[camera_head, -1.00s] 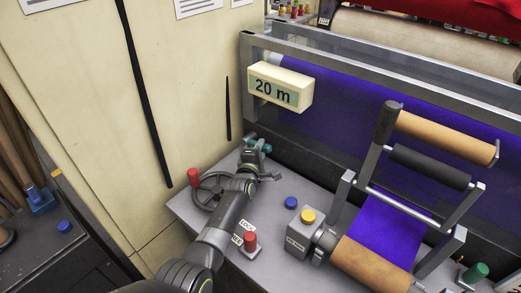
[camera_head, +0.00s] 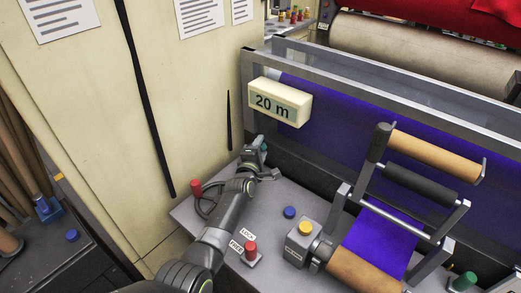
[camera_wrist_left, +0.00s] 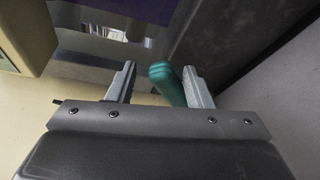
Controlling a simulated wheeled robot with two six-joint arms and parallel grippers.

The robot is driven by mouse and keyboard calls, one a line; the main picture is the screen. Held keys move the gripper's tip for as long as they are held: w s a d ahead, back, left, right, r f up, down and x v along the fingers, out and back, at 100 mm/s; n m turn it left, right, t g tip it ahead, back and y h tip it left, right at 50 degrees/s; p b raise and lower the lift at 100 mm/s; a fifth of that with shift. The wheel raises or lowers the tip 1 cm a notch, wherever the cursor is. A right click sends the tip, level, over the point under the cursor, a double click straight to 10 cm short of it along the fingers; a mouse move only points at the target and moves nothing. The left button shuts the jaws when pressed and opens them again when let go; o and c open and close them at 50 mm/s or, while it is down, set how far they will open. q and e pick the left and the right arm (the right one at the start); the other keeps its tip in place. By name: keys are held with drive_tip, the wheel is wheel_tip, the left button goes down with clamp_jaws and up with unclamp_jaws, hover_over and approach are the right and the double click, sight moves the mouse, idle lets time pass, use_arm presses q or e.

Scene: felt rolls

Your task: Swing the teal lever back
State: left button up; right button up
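The teal lever (camera_head: 264,147) is at the back left of the grey bench, mostly hidden behind my left gripper (camera_head: 258,155) in the head view. In the left wrist view, the rounded teal lever end (camera_wrist_left: 166,82) shows between the two fingers of my left gripper (camera_wrist_left: 160,82). The fingers are apart. The lever lies nearer the right finger, with a clear gap to the left finger. Whether it touches the right finger I cannot tell. My right gripper is not in view.
A handwheel with a red knob (camera_head: 196,188) stands left of my left arm. A red-topped lever (camera_head: 250,250) with labels, a blue button (camera_head: 289,212) and a yellow button (camera_head: 305,228) are to the right. The "20 m" display (camera_head: 280,103) hangs above. The roller frame (camera_head: 395,205) fills the right.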

use_arm(q)
drive_tip(key=shift+r+p, duration=1.95)
drive_tip(key=shift+r, duration=0.55)
drive_tip(key=s+a+r+p, duration=0.2)
drive_tip(key=s+a+r, duration=0.1)
drive_tip(key=s, duration=0.5)
drive_tip(key=s+a+r+p, duration=0.3)
drive_tip(key=s+a, duration=0.1)
drive_tip(key=s, duration=0.5)
drive_tip(key=shift+s+a+r, duration=0.2)
drive_tip(key=shift+s+a, duration=0.05)
drive_tip(key=shift+a, duration=0.05)
